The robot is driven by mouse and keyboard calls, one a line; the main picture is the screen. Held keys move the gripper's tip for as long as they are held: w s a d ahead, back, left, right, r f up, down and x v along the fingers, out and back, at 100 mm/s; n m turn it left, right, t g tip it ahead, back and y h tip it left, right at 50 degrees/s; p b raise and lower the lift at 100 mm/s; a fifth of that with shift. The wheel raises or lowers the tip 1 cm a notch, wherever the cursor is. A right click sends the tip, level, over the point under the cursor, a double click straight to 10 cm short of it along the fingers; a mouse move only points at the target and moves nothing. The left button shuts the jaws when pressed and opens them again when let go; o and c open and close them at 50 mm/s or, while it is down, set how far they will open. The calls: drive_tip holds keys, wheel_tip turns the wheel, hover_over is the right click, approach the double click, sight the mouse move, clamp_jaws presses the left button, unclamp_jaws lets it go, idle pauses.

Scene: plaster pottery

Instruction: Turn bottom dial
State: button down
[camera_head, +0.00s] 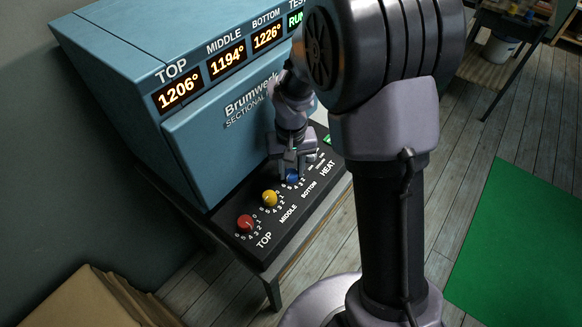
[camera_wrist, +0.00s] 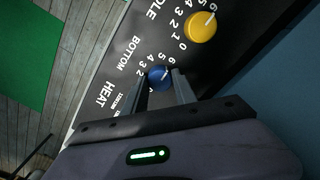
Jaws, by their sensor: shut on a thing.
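The bottom dial is a blue knob (camera_wrist: 159,75) on the black control panel (camera_head: 262,243), beside the word BOTTOM. In the head view the blue knob (camera_head: 292,178) shows just below my gripper (camera_head: 291,172). In the wrist view my gripper (camera_wrist: 160,82) has one finger on each side of the blue knob and is shut on it. The knob's white pointer line points up and to the right in the wrist view, roughly between the numbers 5 and 6; its exact setting is hard to tell. Part of the knob and its scale is hidden by the fingers.
A yellow middle dial (camera_head: 270,198) and a red top dial (camera_head: 245,222) stand on the same panel. The blue kiln (camera_head: 120,60) rises behind it; displays read 1206, 1194 and 1226 degrees. Cardboard (camera_head: 85,300) lies at lower left. A green mat (camera_head: 520,245) covers floor at right.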

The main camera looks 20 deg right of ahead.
drive_tip(key=n+p, duration=0.3)
drive_tip(key=n, duration=0.2)
drive_tip(key=shift+r+n, duration=0.1)
drive_tip(key=shift+n, duration=0.3)
drive_tip(key=n+p, duration=0.3)
drive_tip(key=n, duration=0.2)
drive_tip(key=n+p, duration=0.2)
drive_tip(key=n, duration=0.4)
drive_tip(key=n+p, duration=0.2)
drive_tip(key=n, duration=0.3)
drive_tip(key=shift+n, duration=0.4)
drive_tip(key=c, duration=1)
unclamp_jaws()
drive_tip(key=shift+p, duration=0.3)
